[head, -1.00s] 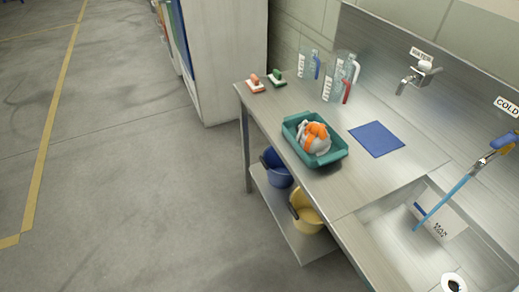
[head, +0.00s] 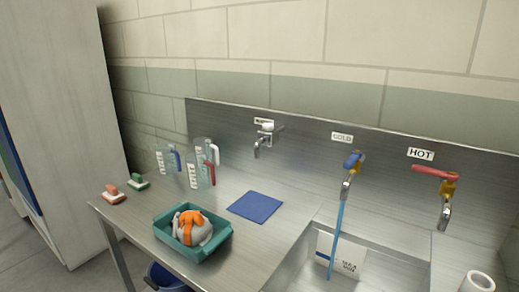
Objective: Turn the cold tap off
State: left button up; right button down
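The cold tap (head: 349,180) is on the steel backsplash under a white COLD label (head: 342,137). It has a blue lever handle (head: 354,159). A light-blue stream (head: 337,238) runs from its spout down into the sink (head: 390,262). Neither of my grippers shows in the head view.
The hot tap (head: 446,201) with a red handle is to the right, and another tap (head: 265,138) is to the left. A teal tray (head: 165,243) with an orange and grey bundle, a blue mat (head: 256,206), jugs (head: 201,175) and two brushes (head: 138,182) are on the counter. A white roll (head: 478,282) is at lower right.

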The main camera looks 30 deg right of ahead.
aim_at(356, 155)
jog(key=l+z, duration=0.1)
jog(key=z, duration=1.85)
jog(key=j, duration=0.1)
